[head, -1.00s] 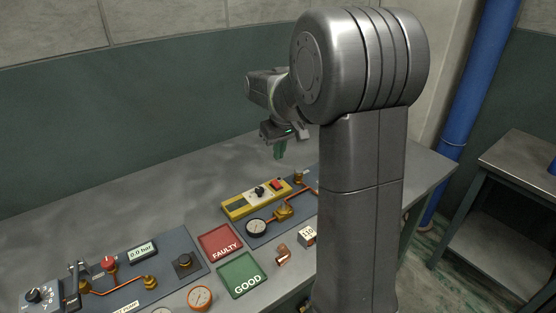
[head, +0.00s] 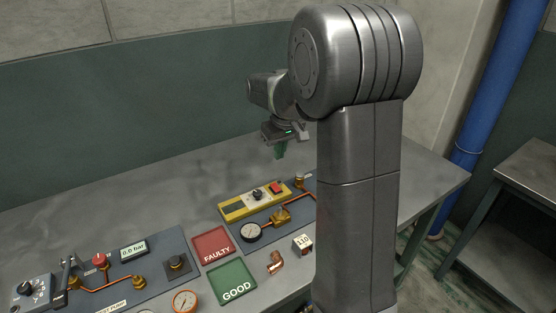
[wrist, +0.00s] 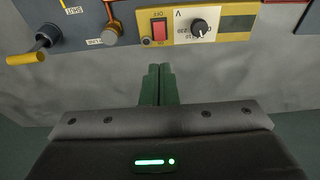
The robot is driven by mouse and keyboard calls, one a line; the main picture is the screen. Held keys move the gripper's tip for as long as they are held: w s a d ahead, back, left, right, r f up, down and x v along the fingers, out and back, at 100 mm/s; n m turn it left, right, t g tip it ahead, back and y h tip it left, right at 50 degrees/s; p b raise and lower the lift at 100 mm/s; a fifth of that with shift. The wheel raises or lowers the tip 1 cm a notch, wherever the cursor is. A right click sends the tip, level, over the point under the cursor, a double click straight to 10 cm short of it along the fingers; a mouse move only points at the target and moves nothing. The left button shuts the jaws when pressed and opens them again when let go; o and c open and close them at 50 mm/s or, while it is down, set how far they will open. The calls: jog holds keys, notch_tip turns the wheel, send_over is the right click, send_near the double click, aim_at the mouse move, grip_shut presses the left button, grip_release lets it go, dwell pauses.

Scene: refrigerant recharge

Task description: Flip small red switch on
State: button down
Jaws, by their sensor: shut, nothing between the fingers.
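The small red switch (wrist: 159,29) sits on a yellow panel (wrist: 235,37) beside a black dial (wrist: 200,29) in the wrist view. In the head view the switch (head: 277,187) is at the right end of the yellow panel (head: 236,210), which lies on the bench. My gripper (wrist: 158,70) is shut and empty, its green fingertips just short of the panel edge in the wrist view, in line with the switch. In the head view my gripper (head: 280,155) hangs above the bench, behind the panel and apart from it. The fingers do not touch the switch.
A blue-grey board with a gauge (head: 251,232) and copper pipe lies in front of the yellow panel. A red FAULTY tray (head: 213,232) and green GOOD tray (head: 218,291) are nearby. In the wrist view a yellow-handled valve (wrist: 27,58) stands left. Bench behind the panel is clear.

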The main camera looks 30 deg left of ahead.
aim_at(274, 185)
jog(key=p+x, duration=0.1)
jog(key=x, duration=1.1)
jog(key=shift+w+f, duration=0.15)
jog(key=shift+f, duration=0.1)
